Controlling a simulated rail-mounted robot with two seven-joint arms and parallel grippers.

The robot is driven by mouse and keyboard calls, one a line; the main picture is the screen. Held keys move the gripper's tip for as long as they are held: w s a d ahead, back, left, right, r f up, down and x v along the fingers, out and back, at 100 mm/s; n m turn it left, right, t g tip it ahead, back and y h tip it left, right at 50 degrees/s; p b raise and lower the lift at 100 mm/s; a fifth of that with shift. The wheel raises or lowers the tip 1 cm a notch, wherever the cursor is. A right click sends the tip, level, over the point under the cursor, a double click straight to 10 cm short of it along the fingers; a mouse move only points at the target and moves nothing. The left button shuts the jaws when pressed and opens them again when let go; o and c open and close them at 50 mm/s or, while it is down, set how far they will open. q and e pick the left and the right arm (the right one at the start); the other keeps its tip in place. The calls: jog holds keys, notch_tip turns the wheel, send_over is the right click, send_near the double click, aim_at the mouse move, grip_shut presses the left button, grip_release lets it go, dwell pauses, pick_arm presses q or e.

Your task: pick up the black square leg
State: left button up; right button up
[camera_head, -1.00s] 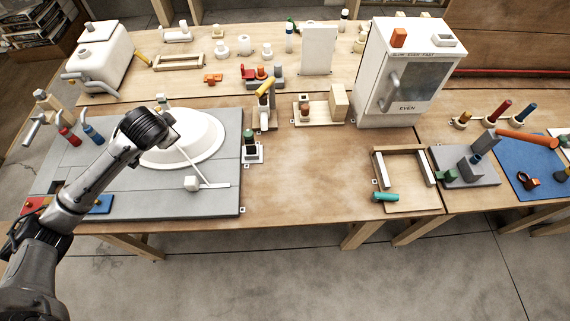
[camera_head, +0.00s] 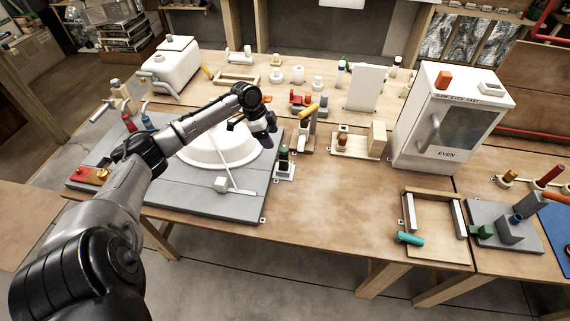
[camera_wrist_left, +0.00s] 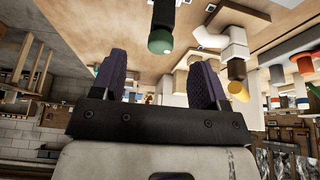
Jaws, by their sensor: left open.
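A dark upright piece with a green top (camera_head: 283,152) stands on a small white base (camera_head: 285,172) beside the grey board; it looks like the black square leg. In the left wrist view this dark piece (camera_wrist_left: 163,14) shows at the top, green end toward me, ahead of the gap between the fingers. My left gripper (camera_head: 263,138) is just left of it, over the right edge of the white basin. In the left wrist view the jaws (camera_wrist_left: 157,72) are open with nothing between them. My right gripper is not in view.
The white basin (camera_head: 215,150) sits on the grey board (camera_head: 190,192), with a thin white rod across its front.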

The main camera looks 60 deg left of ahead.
aim_at(282, 154)
pick_arm(q)
jog(key=shift+b+x, duration=0.75)
jog(key=shift+x, duration=4.45)
jog(key=shift+a, duration=0.2)
jog(key=c, duration=1.2)
